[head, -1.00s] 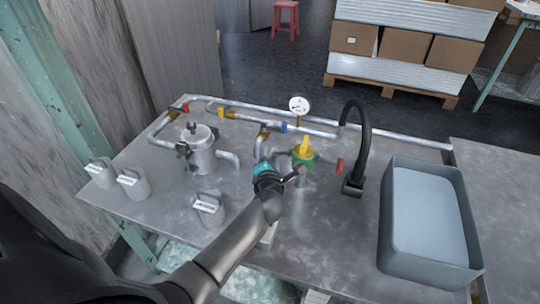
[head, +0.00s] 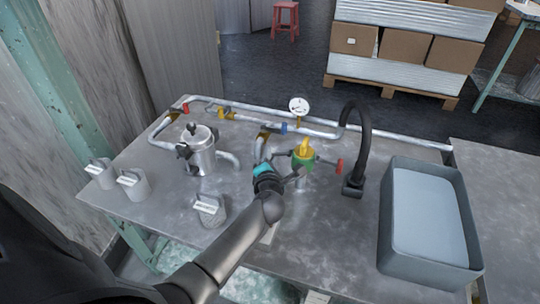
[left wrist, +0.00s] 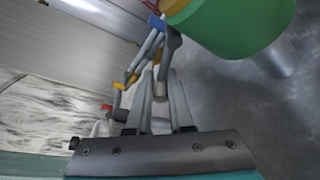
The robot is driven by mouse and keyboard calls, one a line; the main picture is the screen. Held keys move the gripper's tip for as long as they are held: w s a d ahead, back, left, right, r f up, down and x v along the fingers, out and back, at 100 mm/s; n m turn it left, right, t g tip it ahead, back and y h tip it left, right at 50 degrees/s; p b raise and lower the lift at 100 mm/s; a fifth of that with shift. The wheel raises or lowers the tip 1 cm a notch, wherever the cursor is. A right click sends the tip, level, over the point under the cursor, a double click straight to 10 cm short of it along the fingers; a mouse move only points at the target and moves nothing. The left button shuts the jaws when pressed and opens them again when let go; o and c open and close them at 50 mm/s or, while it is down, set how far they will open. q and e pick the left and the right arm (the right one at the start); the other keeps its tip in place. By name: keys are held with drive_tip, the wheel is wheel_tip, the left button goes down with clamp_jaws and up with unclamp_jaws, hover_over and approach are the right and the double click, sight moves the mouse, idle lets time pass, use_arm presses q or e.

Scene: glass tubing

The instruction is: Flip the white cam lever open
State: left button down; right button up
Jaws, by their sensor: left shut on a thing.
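My left gripper (head: 292,176) is beside the green valve body (head: 303,160) with its yellow top, near the middle of the table. In the left wrist view its two fingers (left wrist: 161,100) close around a slim grey piece; I cannot tell exactly which part it is. The green body also fills the top right of the left wrist view (left wrist: 235,22). A red-tipped part (head: 340,166) shows right of the valve. No part clearly reads as the white cam lever; white strips top the grey blocks (head: 209,212) at the left. My right gripper is not in view.
A lidded metal pot (head: 201,158) stands left of the gripper, and pipes (head: 330,132) with a gauge (head: 299,106) run behind. A black curved spout (head: 366,145) and a grey basin (head: 397,235) stand to the right. The front centre of the table is mostly clear.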

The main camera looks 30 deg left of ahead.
use_arm(q)
drive_tip(key=shift+a+r+m+y+p, duration=0.1)
drive_tip(key=shift+r+m+y+p, duration=0.35)
drive_tip(key=shift+m+p, duration=0.2)
drive_tip(key=shift+a+r+m+t+y, duration=0.1)
drive_tip(key=shift+r+m+t+y, duration=0.35)
drive_tip(key=shift+m, duration=0.6)
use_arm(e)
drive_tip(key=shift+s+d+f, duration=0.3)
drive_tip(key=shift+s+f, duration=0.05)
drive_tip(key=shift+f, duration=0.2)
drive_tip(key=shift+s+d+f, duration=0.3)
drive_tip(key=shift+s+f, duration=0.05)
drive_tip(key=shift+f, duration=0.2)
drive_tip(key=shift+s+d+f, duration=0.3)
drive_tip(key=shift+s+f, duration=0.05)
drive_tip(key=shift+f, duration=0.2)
use_arm(q)
drive_tip(key=shift+r, duration=0.2)
drive_tip(key=c, duration=0.8)
unclamp_jaws()
drive_tip(key=shift+s+p, duration=0.1)
drive_tip(key=shift+p, duration=0.2)
